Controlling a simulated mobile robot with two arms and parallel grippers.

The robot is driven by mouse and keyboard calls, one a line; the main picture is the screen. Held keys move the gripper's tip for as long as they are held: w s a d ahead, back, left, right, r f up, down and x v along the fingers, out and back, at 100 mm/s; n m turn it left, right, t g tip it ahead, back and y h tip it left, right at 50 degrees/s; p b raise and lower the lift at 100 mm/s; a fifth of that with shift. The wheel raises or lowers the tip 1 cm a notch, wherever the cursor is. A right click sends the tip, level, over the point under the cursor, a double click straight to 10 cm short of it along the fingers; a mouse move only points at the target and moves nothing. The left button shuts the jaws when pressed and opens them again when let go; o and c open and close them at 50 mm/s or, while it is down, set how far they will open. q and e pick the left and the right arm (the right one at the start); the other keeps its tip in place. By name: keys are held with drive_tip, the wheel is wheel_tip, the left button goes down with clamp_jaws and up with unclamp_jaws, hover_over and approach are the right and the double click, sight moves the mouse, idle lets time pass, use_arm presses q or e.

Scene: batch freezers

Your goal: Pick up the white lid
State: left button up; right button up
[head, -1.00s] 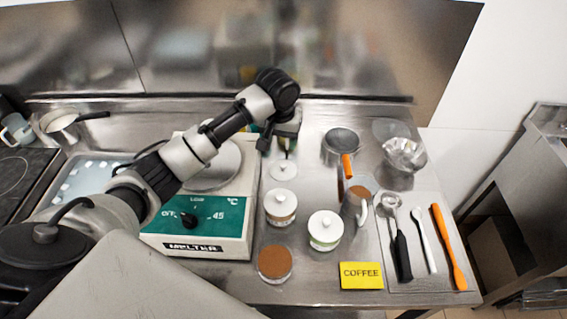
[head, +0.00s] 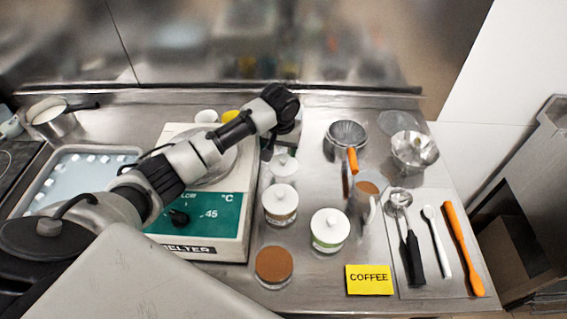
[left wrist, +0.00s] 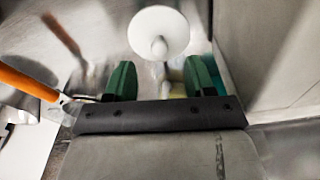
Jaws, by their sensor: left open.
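White lids with small knobs sit on three glass jars: a far one (head: 284,163), a middle one (head: 280,196) and a near right one (head: 329,226). My left gripper (head: 283,146) reaches over the melter, just behind and above the far jar. In the left wrist view a round white lid with a knob (left wrist: 158,28) lies beyond my green fingertips (left wrist: 160,75), roughly centred between them. The fingers are apart, with no lid between them. The arm's end partly hides the fingers in the head view. My right gripper is not in view.
The melter (head: 205,230) stands left of the jars. An open jar of brown powder (head: 273,264) and a yellow COFFEE card (head: 369,280) are in front. A pitcher (head: 367,190), strainer (head: 347,135) and a tray (head: 410,280) with utensils lie to the right.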

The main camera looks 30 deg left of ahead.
sight(283, 159)
use_arm(q)
drive_tip(key=shift+w+a+f+p, duration=0.1)
drive_tip(key=shift+w+f+p, duration=0.1)
drive_tip(key=shift+f, duration=0.65)
drive_tip(key=shift+w+d+f+p, duration=0.1)
drive_tip(key=shift+w+f+p, duration=0.05)
drive_tip(key=shift+f, duration=0.75)
drive_tip(key=shift+w+a+f+p, duration=0.1)
drive_tip(key=shift+w+f+p, duration=0.1)
drive_tip(key=shift+f, duration=0.65)
drive_tip(key=c, duration=1)
